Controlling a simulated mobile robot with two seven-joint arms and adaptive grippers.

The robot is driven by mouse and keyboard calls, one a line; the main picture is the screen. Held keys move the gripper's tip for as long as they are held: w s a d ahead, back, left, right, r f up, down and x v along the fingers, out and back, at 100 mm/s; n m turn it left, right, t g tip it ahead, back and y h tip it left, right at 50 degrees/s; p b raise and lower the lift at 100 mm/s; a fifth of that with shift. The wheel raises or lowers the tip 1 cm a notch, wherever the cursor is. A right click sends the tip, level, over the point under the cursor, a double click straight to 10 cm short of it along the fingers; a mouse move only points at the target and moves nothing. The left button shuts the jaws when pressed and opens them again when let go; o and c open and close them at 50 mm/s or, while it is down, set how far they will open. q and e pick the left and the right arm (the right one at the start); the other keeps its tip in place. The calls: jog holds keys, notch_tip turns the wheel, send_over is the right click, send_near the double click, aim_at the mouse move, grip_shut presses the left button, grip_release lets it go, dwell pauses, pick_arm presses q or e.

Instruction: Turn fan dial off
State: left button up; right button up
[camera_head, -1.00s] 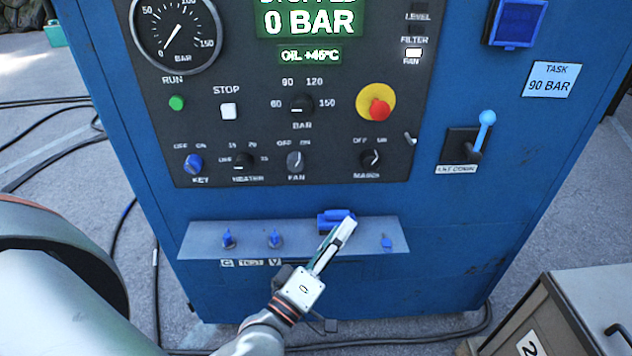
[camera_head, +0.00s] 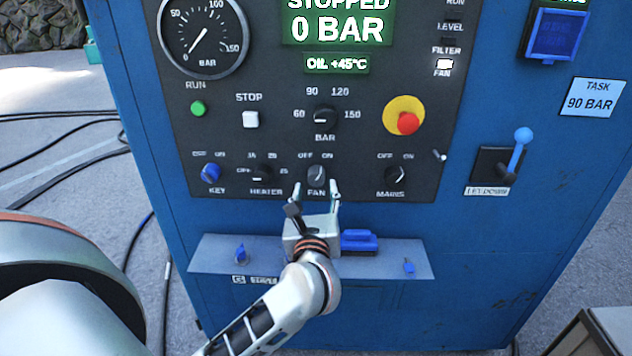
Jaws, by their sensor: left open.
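The fan dial (camera_head: 316,175) is a small dark grey knob on the black control panel, above the label FAN and below the marks OFF and ON. My left gripper (camera_head: 316,188) is open, with its two fingers pointing up at the panel, one on each side of the dial's lower part. I cannot tell whether the fingers touch the dial. The dial's pointer is too small to read with certainty. The FAN indicator lamp (camera_head: 444,64) at the upper right of the panel is lit white. My right gripper is not in view.
The heater dial (camera_head: 262,174) is close on the left and the mains dial (camera_head: 396,176) on the right. A red stop button (camera_head: 408,123) sits above right. A grey shelf (camera_head: 385,262) with blue fittings juts out below. The let-down lever (camera_head: 521,140) is at the right.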

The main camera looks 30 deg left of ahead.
aim_at(316, 180)
pick_arm(q)
jog(key=x, duration=0.3)
jog(key=shift+w+a, duration=0.2)
jog(key=shift+w, duration=0.1)
jog(key=shift+w+a, duration=0.2)
jog(key=shift+w, duration=0.15)
jog(key=c, duration=1.1)
